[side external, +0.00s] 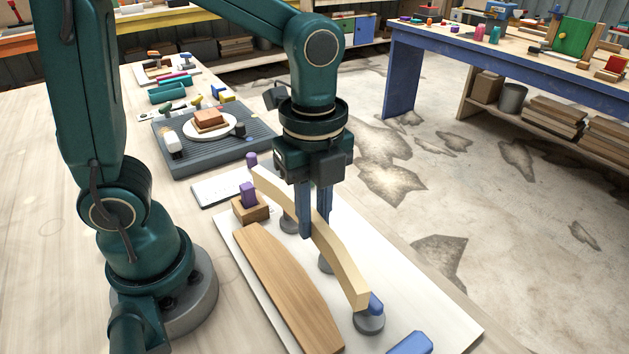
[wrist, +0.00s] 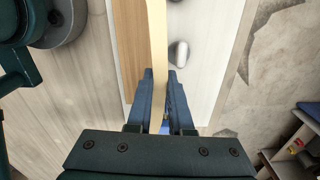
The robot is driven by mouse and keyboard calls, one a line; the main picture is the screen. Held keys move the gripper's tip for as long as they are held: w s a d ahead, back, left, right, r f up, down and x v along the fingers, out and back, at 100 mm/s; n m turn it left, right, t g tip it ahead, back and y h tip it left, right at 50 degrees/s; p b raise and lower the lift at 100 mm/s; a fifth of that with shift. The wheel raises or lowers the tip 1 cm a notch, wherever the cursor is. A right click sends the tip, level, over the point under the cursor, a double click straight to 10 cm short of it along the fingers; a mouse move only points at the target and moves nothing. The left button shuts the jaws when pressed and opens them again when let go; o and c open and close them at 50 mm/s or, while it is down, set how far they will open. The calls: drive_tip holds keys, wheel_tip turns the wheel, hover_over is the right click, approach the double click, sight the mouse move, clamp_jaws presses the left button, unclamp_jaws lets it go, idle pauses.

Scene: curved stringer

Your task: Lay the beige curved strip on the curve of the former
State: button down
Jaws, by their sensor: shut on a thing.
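The beige curved strip (side external: 345,268) spans lengthwise over the white board (side external: 440,315). My gripper (side external: 314,232) points down and is shut on the strip near its middle. In the wrist view the strip (wrist: 158,40) runs between the fingers (wrist: 160,78). The brown wooden piece with a curved edge (side external: 285,285), which looks like the former, lies flat on the board to the left of the strip. It also shows in the wrist view (wrist: 128,45). Grey round posts (side external: 369,321) stand under or beside the strip; I cannot tell whether it touches them.
A blue piece (side external: 376,303) sits at the strip's near end, and another blue block (side external: 411,344) lies on the board. A purple block (side external: 248,195) on a wooden block (side external: 251,209) stands near the far end. A grey tray (side external: 185,155) with objects lies beyond.

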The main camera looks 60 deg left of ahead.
drive_tip(key=shift+f, duration=2.7)
drive_tip(key=shift+f, duration=1.3)
drive_tip(key=shift+r, duration=0.15)
drive_tip(key=shift+r, duration=0.85)
drive_tip(key=shift+f, duration=0.95)
drive_tip(key=c, duration=0.7)
unclamp_jaws()
drive_tip(key=shift+c, duration=0.2)
